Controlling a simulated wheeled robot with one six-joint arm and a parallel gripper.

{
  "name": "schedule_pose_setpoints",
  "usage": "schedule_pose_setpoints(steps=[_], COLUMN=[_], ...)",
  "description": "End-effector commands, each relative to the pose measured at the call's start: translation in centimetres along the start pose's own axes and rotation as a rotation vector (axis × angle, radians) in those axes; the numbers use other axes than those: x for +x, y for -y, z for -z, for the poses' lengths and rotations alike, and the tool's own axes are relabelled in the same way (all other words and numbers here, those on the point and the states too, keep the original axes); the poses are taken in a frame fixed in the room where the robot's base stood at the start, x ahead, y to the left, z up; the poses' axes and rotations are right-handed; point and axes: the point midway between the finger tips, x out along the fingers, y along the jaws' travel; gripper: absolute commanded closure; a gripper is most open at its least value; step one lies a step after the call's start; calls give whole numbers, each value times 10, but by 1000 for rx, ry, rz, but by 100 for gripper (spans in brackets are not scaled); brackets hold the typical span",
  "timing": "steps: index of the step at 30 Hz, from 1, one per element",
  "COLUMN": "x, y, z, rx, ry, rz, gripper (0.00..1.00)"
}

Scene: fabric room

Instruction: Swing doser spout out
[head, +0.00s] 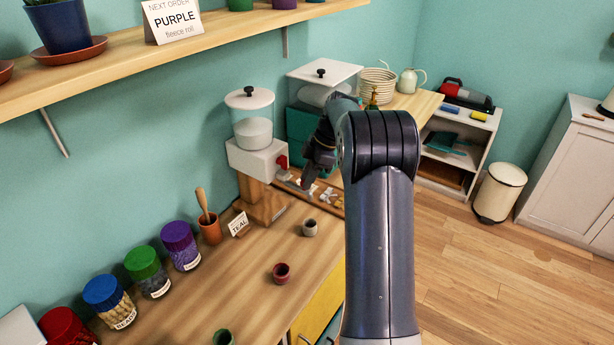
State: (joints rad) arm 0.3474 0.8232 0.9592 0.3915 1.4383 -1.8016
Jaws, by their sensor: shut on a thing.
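The doser (262,158) is a white box with a clear, white-lidded hopper above it, standing on a wooden block at the back of the workbench. A red part (282,162) shows on its right side. My gripper (306,184) reaches down just right of the doser, at its spout. The fingers are dark and small here, and they are shut on the spout. The arm and the gripper hide most of the spout, so its exact angle cannot be told.
A grey cup (310,228) and a dark red cup (281,273) stand on the workbench (240,290). A TEAL card (239,224), a pot with a wooden tool (209,229) and several lidded jars line the wall. A shelf (200,50) hangs above. A machine (302,122) stands behind my arm.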

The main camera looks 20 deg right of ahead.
Motion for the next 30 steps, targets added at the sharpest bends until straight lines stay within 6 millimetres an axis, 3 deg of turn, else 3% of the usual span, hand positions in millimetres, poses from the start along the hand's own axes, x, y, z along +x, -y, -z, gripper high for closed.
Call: schedule_pose_setpoints(steps=[11,12,19,30], x=[-1,-1,0,-10], y=[-1,-1,-1,-1], z=[-1,-1,0,0], rx=[-5,-5,-4,-4], ry=[2,2,2,1], rz=[-2,-3,-1,-2], gripper=[100,75,56,55])
